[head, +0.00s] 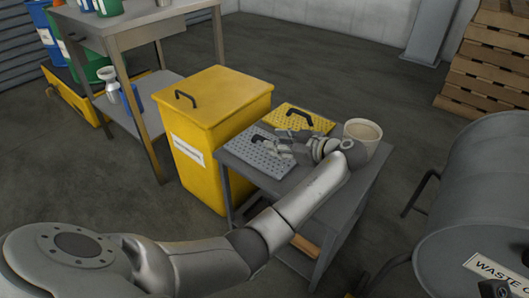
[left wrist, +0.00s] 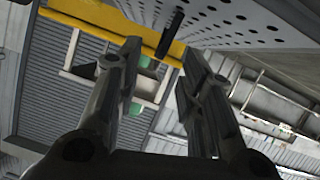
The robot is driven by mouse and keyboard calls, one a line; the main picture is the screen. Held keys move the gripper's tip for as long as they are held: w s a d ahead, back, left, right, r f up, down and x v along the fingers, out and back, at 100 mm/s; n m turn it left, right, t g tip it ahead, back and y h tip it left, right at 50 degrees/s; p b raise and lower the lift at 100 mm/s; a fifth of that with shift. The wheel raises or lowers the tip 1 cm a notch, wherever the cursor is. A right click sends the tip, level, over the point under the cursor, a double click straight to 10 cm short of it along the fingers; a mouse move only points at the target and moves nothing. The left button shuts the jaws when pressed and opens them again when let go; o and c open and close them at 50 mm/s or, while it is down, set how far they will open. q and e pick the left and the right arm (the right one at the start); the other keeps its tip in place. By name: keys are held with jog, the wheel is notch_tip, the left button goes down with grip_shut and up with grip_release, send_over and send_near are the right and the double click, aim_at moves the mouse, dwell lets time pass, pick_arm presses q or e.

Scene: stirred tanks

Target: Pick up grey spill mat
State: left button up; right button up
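The grey spill mat (head: 252,158) is a flat perforated plate lying on the left part of a small grey table (head: 300,199). Its black handle (head: 257,140) stands up near its far edge. My left gripper (head: 274,147) is over the mat, fingers towards the handle, partly hiding the mat. In the left wrist view the left gripper (left wrist: 162,52) is open, with the dark handle (left wrist: 171,33) beyond and between its fingertips, not visibly gripped. The mat's perforated surface (left wrist: 235,22) fills the top right there. My right gripper is not in view.
A yellow mat (head: 285,116) with a black handle lies behind, and a cream bucket (head: 363,130) stands at the table's right, close to my left wrist. A yellow bin (head: 214,100) stands left of the table. A grey waste drum (head: 480,200) is at right.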

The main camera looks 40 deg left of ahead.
aim_at(249, 145)
pick_arm(q)
jog(key=b+x, duration=0.2)
jog(key=x, duration=0.2)
jog(key=shift+a, duration=0.4)
jog(key=shift+c, duration=0.3)
grip_shut()
